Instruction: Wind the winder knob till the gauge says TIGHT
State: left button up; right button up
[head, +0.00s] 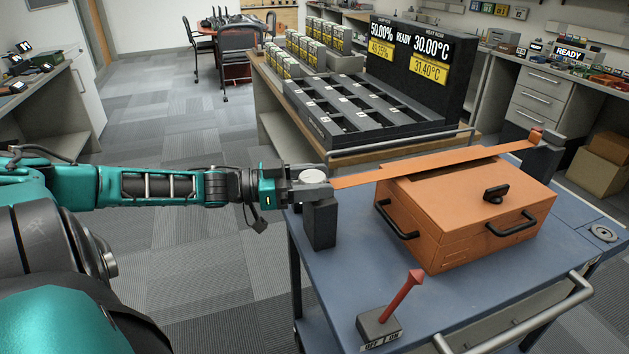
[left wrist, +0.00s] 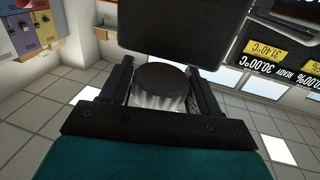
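An orange strap (head: 425,166) stretches over the orange case (head: 465,215), from a dark post (head: 320,224) at left to another post (head: 541,160) at right. A round white-topped piece, which appears to be the winder knob (head: 312,176), is at the left post's top. My left gripper (head: 312,188) is at it. In the left wrist view a pale ribbed knob with a dark end (left wrist: 162,85) sits between the two fingers (left wrist: 162,95), which appear to press its sides. I cannot make out a gauge reading of TIGHT. My right gripper is not in view.
The blue cart top (head: 345,268) carries a red lever (head: 404,295) on an OFF/ON base at the front. A grey rail (head: 520,325) runs along its near edge. Behind stands a bench with a dark slotted rack (head: 350,112) and a display board (head: 410,60).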

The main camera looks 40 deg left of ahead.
pick_arm(q)
jog(key=shift+o, duration=1.4)
jog(key=shift+s, duration=0.1)
jog(key=p+v, duration=0.6)
jog(key=v, duration=0.6)
jog(key=shift+s+a+p, duration=0.2)
jog(key=shift+s+p, duration=0.1)
